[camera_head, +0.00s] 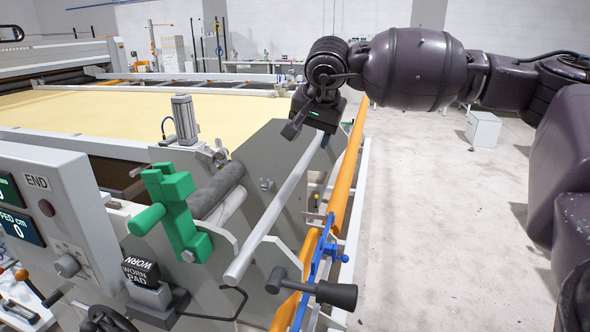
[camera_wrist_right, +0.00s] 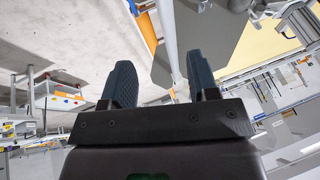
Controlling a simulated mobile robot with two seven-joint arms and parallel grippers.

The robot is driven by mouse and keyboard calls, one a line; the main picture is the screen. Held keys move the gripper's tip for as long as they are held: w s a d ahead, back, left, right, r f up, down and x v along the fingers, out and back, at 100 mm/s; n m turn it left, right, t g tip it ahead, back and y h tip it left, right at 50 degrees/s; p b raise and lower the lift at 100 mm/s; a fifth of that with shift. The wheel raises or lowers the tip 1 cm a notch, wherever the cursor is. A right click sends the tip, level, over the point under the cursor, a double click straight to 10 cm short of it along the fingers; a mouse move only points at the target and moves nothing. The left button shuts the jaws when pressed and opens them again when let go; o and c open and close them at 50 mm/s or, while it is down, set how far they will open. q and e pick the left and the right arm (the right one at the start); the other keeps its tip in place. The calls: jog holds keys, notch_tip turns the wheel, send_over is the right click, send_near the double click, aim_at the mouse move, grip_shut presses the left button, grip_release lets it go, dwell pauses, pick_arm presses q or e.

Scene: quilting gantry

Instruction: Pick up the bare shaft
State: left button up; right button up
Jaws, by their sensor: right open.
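The bare shaft (camera_head: 278,205) is a long light-grey rod, tilted in the picture. Its near end is at the lower middle and its far end runs up to my right gripper (camera_head: 306,132). The right gripper is open at the shaft's far end. In the right wrist view the shaft (camera_wrist_right: 168,38) shows as a pale rod between the two spread dark fingers (camera_wrist_right: 163,78), with gaps beside it. I cannot tell whether a finger touches it. My left gripper is not in view.
A green clamp (camera_head: 172,205) and a dark grey roller (camera_head: 217,190) lie left of the shaft. An orange rail (camera_head: 347,165) and a blue bracket (camera_head: 318,262) lie right. A black-handled lever (camera_head: 335,295) is near the shaft's near end. Open floor (camera_head: 430,200) lies right.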

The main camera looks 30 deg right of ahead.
aim_at(300, 166)
jog(key=x, duration=0.6)
jog(key=shift+w+a+f, duration=0.15)
jog(key=shift+w+f, duration=0.1)
jog(key=shift+w, duration=0.3)
jog(key=x, duration=0.3)
jog(key=p+x, duration=0.1)
jog(key=shift+w+f, duration=0.1)
jog(key=shift+f, duration=0.05)
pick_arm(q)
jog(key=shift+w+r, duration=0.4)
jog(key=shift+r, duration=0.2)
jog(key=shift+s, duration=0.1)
pick_arm(e)
jog(key=shift+c, duration=0.4)
jog(key=shift+c, duration=1.1)
grip_shut()
